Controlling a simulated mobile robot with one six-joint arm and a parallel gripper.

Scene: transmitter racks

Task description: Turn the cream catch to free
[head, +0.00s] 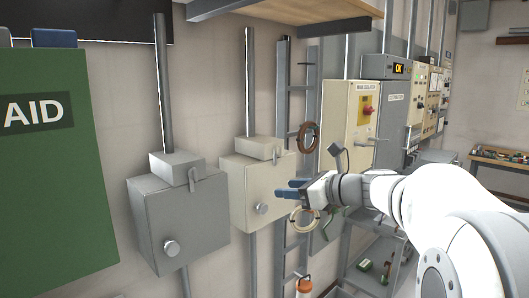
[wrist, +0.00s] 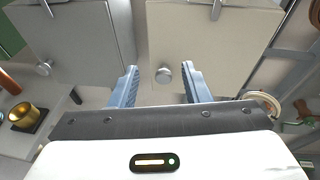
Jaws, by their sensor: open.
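The cream box (head: 240,180) hangs on the wall at the centre left of the head view, and its door also fills the upper right of the wrist view (wrist: 225,50). A small grey lever-like catch (head: 276,156) hangs at its top edge; it shows at the top of the wrist view (wrist: 215,9). A round metal knob (head: 262,208) sits low on the door. My gripper (head: 279,189) is open and empty in front of the box. I cannot tell the exact gap.
A grey box (head: 180,220) with a similar catch and knob hangs to the left. A ladder-like rack (head: 283,110) with a brown coil (head: 308,138) stands at right. A cream isolator cabinet (head: 347,128) is beyond it. A wooden shelf (head: 300,11) is overhead.

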